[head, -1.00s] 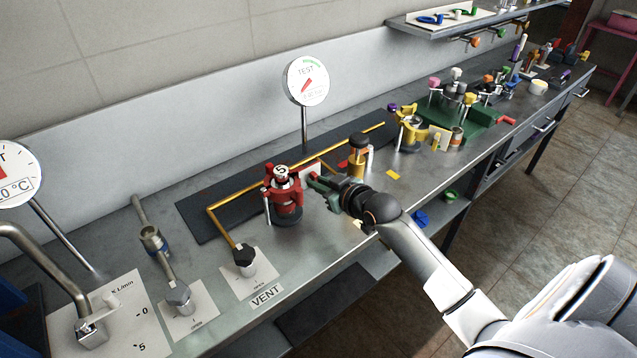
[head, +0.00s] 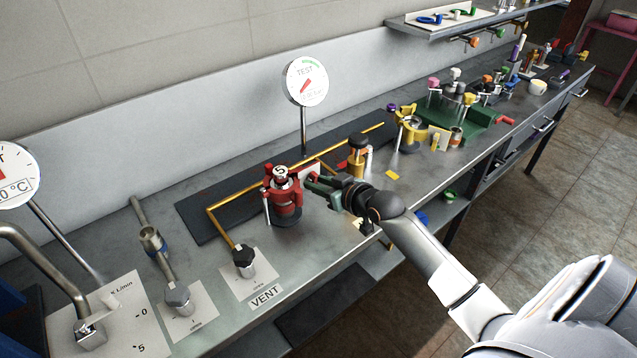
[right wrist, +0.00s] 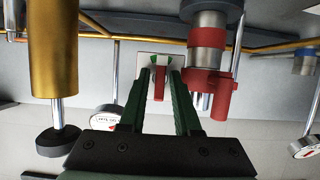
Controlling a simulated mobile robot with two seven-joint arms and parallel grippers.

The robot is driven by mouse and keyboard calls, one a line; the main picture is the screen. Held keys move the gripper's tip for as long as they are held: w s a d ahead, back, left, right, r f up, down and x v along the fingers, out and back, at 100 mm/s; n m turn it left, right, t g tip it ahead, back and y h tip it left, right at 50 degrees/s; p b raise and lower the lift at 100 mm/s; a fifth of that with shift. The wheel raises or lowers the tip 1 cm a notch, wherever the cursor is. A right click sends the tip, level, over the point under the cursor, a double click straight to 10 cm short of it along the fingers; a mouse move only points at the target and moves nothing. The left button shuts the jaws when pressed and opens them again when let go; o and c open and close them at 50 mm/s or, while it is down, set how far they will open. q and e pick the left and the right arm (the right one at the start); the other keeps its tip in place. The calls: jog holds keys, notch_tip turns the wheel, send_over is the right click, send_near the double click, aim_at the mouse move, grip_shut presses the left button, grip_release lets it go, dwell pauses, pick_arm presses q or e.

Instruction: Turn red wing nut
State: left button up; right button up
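A red clamp-like fitting (head: 284,196) stands upright on the bench, with a white cap marked 5. My right gripper (head: 314,182) is just to its right, low over the bench. In the right wrist view the green fingers of my right gripper (right wrist: 160,76) are apart. A narrow red tab (right wrist: 158,86), perhaps the red wing nut, shows between them in front of a small white plate with green marks. I cannot tell whether the fingers touch it. The red fitting (right wrist: 208,78) is to the right of the fingers there. My left gripper is not in view.
A brass fitting with a black knob (head: 358,158) stands close to the right of my gripper. A TEST gauge (head: 307,81) on a post rises behind. A brass pipe (head: 240,191) runs over a dark mat. The bench's front edge lies below my forearm.

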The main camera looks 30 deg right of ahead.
jog(key=shift+o, duration=0.8)
jog(key=shift+s, duration=0.1)
jog(key=v, duration=1.2)
jog(key=shift+s+b, duration=0.2)
jog(key=shift+b, duration=0.1)
jog(key=s+a+f+n+g, duration=0.1)
jog(key=s+a+f+g, duration=0.5)
jog(key=s, duration=0.4)
jog(key=s+a+f+g, duration=0.4)
jog(key=s+a+f, duration=0.4)
jog(key=s, duration=0.1)
jog(key=w+a+f+t, duration=0.2)
jog(key=f+t, duration=0.1)
jog(key=f, duration=0.2)
jog(key=w+a+f+t+y, duration=0.1)
jog(key=w+a+f+t, duration=0.1)
jog(key=f, duration=0.3)
jog(key=shift+w+a+f+t, duration=0.15)
jog(key=shift+a+f+t, duration=0.15)
jog(key=shift+f+t, duration=0.1)
